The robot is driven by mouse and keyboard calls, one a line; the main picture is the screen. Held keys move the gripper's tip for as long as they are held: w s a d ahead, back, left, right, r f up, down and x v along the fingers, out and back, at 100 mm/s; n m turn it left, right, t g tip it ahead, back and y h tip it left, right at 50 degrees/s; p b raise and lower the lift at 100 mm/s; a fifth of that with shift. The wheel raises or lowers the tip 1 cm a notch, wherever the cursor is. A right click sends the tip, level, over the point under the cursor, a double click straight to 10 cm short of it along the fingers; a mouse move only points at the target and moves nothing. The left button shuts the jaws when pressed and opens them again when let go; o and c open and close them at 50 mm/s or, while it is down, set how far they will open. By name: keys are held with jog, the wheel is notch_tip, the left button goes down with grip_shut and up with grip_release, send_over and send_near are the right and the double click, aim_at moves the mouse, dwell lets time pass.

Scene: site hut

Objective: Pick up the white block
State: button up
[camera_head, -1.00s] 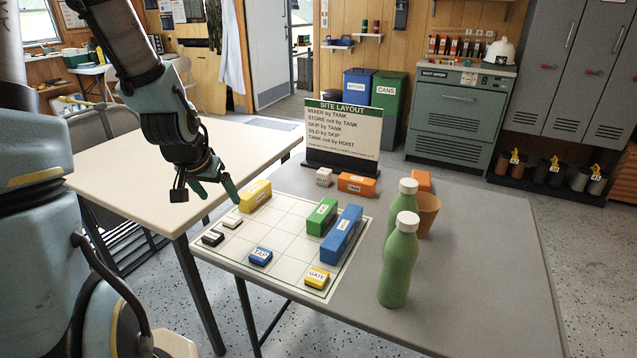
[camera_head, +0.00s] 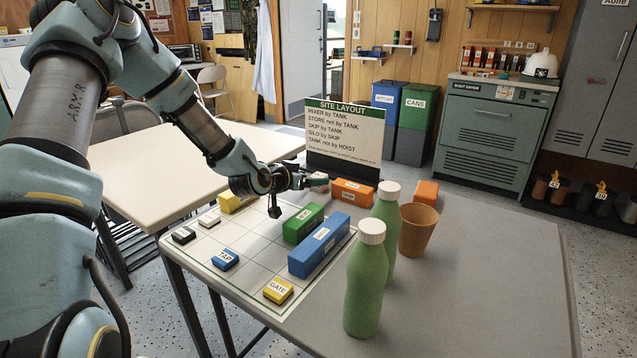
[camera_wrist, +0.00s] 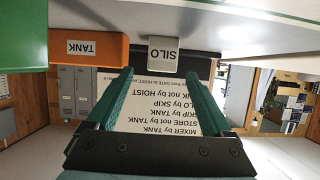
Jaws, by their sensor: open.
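The white block (camera_wrist: 163,55), labelled SILO, is ahead of my fingertips in the wrist view, between their lines and apart from them. That view is upside down. In the head view my gripper hides most or all of this block. My gripper (camera_wrist: 159,74) is open and empty, its two green fingers spread. In the head view my gripper (camera_head: 316,180) is low over the table's back part, left of the orange TANK block (camera_head: 352,193). The TANK block also shows beside the white block in the wrist view (camera_wrist: 95,48).
The SITE LAYOUT sign (camera_head: 342,140) stands close behind. Green (camera_head: 303,223) and blue (camera_head: 320,245) blocks sit on the grid mat (camera_head: 240,277), with small tiles at its edges. Two green bottles (camera_head: 364,285) and a brown cup (camera_head: 418,229) stand to the right.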

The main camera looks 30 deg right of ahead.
aim_at(316, 177)
jog(key=shift+p+x, duration=0.6)
jog(key=shift+x, duration=2)
jog(key=shift+w, duration=0.1)
grip_shut()
